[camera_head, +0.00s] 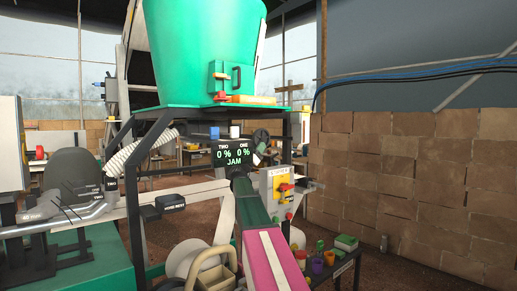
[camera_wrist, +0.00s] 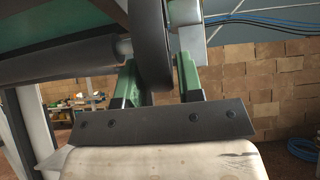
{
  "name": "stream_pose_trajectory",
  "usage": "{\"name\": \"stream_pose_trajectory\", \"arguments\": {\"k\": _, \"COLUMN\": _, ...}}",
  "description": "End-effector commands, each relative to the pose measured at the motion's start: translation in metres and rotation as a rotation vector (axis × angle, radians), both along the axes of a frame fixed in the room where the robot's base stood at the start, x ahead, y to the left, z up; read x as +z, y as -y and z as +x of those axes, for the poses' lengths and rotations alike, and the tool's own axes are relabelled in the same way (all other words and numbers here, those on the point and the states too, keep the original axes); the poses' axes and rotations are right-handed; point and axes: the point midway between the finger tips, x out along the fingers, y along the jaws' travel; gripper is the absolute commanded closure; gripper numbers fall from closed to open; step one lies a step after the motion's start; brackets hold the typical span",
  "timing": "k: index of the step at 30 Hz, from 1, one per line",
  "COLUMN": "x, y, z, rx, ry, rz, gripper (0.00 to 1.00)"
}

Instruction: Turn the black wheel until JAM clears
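The black wheel (camera_wrist: 152,50) shows edge-on in the wrist view, on a shaft at the end of a dark roller (camera_wrist: 60,62). My gripper (camera_wrist: 160,78) has its two green fingers apart, one on each side of the wheel's lower rim. A narrow gap shows by the right finger; contact on the left cannot be told. In the head view the wheel (camera_head: 260,137) is small and dark, just right of the display, with my arm reaching up towards it. The black display (camera_head: 236,153) reads TWO 0 %, ONE 0 % and JAM.
A green hopper (camera_head: 205,45) stands above on a dark frame. A yellow switch box (camera_head: 279,185) with a red part sits right of my arm. Coloured cups (camera_head: 318,263) stand on a low table at lower right. A brick wall (camera_head: 410,180) closes the right side.

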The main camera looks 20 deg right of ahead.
Motion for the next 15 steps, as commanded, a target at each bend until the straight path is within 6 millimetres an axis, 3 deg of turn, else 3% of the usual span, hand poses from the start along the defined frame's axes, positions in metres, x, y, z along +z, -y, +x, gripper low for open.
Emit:
{"name": "stream_pose_trajectory", "arguments": {"k": 6, "x": -0.0001, "y": -0.0001, "z": 0.0, "rx": 0.0, "ry": 0.0, "rz": 0.0, "gripper": 0.66}}
{"name": "stream_pose_trajectory", "arguments": {"k": 9, "x": -0.0001, "y": -0.0001, "z": 0.0, "rx": 0.0, "ry": 0.0, "rz": 0.0, "gripper": 0.98}}
{"name": "stream_pose_trajectory", "arguments": {"k": 15, "x": -0.0004, "y": 0.0001, "z": 0.0, "rx": 0.0, "ry": 0.001, "rz": -0.004, "gripper": 1.0}}
